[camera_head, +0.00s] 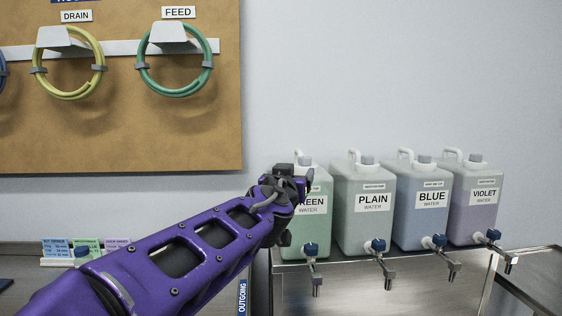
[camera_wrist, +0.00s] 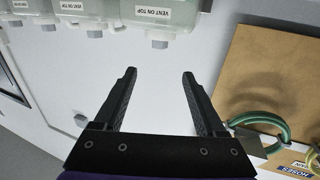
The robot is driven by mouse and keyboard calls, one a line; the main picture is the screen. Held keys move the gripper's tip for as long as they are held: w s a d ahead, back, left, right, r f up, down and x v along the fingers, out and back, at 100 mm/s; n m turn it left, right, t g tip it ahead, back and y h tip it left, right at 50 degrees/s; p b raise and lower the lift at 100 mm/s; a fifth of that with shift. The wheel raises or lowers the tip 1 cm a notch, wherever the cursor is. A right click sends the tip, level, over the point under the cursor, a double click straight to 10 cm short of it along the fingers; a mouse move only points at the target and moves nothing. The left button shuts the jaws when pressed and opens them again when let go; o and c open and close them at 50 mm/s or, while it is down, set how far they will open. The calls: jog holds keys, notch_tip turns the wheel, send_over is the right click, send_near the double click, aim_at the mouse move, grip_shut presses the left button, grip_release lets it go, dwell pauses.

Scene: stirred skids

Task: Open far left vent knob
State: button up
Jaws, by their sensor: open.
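The far left jug, its label partly hidden and reading "REEN" (camera_head: 315,232), stands on a metal stand behind my gripper (camera_head: 292,182) in the head view. Its grey top knob (camera_head: 305,160) shows just above my gripper. In the wrist view the scene is upside down. There a jug labelled "VENT ON TOP" (camera_wrist: 153,13) has a grey knob (camera_wrist: 160,43) at its top end, beyond and between my fingertips. My gripper (camera_wrist: 160,73) is open and empty, apart from the knob in the picture. Whether the knob is open or closed cannot be told.
PLAIN (camera_head: 360,225), BLUE (camera_head: 418,222) and VIOLET (camera_head: 472,218) jugs stand to the right. Blue-handled taps, such as this one (camera_head: 311,250), stick out in front. A board (camera_head: 120,135) with hoses hangs at left. The wall (camera_head: 400,70) above the jugs is clear.

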aim_at(304, 160)
jog(key=x, duration=1.7)
jog(key=shift+s+f, duration=0.1)
grip_shut()
